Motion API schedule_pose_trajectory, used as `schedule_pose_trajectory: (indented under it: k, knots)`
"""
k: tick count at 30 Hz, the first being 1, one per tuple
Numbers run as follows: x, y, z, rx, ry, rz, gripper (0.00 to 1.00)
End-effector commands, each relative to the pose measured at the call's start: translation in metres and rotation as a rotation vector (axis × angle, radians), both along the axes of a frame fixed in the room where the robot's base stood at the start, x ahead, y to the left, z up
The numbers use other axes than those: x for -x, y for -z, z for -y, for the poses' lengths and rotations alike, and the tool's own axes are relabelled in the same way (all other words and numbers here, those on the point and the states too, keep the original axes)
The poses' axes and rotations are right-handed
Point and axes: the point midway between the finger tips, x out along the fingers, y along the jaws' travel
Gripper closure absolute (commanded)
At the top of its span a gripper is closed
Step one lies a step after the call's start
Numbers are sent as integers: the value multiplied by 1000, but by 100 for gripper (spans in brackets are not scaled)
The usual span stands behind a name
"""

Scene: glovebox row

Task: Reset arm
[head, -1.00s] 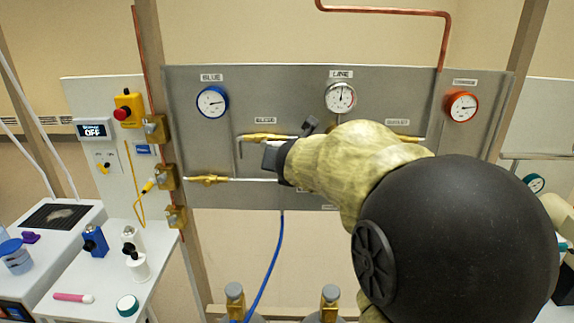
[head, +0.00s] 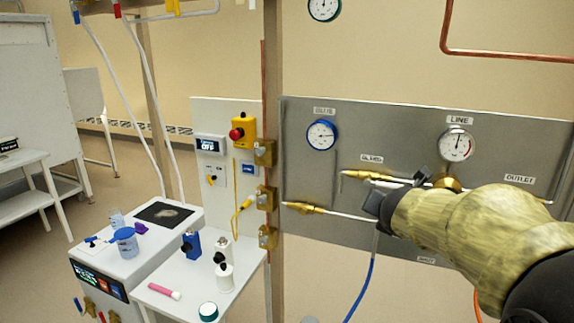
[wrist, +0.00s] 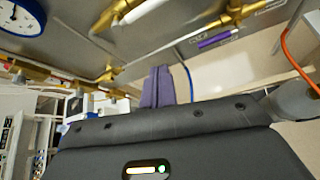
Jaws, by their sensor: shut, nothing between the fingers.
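My arm reaches in from the lower right of the head view, its forearm in a tan sleeve. My gripper (head: 378,203) is at the arm's end, in front of the grey gauge panel (head: 310,160), near the brass fittings. In the wrist view my gripper's fingers (wrist: 157,86) are together with nothing between them. The panel's valves and pipes pass close above the fingers there. My arm hides part of the panel's lower right.
A blue gauge (head: 321,135) and a line gauge (head: 456,144) sit on the panel. A blue hose (head: 360,290) hangs below it. At left, a white table (head: 190,300) holds bottles and a pink marker (head: 164,291). Open floor lies at far left.

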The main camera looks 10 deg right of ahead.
Motion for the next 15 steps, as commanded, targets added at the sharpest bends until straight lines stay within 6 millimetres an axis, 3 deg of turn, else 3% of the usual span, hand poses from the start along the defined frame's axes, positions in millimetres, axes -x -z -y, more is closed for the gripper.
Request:
schedule_pose_trajectory:
  k: [5,15]
  knots:
    - [14,33,-14,-280,173,-3,100]
    - [71,120,-62,-994,810,-21,100]
